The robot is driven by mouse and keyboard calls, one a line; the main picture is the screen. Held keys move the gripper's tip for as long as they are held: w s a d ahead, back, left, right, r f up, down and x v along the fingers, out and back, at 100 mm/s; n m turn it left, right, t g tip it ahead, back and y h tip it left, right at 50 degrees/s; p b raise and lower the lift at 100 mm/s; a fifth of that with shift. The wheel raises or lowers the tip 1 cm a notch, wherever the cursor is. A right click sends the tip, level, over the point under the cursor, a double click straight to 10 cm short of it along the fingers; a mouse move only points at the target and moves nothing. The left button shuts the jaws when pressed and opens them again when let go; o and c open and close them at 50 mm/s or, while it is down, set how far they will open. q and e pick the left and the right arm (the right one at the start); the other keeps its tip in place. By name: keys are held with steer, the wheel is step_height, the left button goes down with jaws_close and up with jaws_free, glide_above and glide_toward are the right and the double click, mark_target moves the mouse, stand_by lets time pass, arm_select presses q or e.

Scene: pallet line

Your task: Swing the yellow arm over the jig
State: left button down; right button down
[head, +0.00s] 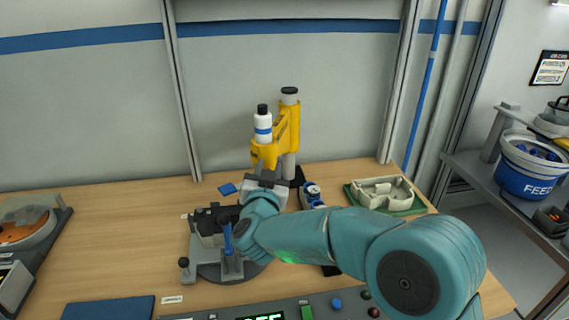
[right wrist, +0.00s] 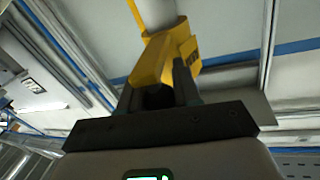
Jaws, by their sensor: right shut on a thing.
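The yellow arm (head: 288,128) sits on a grey upright post at the back of the bench, with a white and blue cylinder with a black cap (head: 263,127) at its near end. The jig (head: 212,222), grey with black clamps and a blue lever, stands on a round grey base in front and to the left of it. My right gripper (head: 266,178) is at the lower near end of the yellow arm and shut on it. In the right wrist view the yellow arm (right wrist: 172,52) rises from between the fingers (right wrist: 160,92); the exact grip spot is dark. My left gripper is not in view.
A cream part on a green tray (head: 384,193) lies to the right. A control panel (head: 290,311) and a blue mat (head: 108,309) lie along the front. A grey machine with an orange disc (head: 24,228) stands at left. A FEED bucket (head: 528,170) is on the right shelf.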

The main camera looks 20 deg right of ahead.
steer(key=shift+w+a+f+h, duration=0.15)
steer(key=shift+w+a+h, duration=0.15)
steer(key=shift+a, duration=0.2)
steer(key=c, duration=0.8)
jaws_free()
steer(key=shift+c, duration=0.2)
steer(key=b+v, duration=0.3)
steer(key=v, duration=1.3)
steer(key=shift+s+r, duration=0.2)
steer(key=shift+r, duration=0.1)
steer(key=shift+a, duration=0.1)
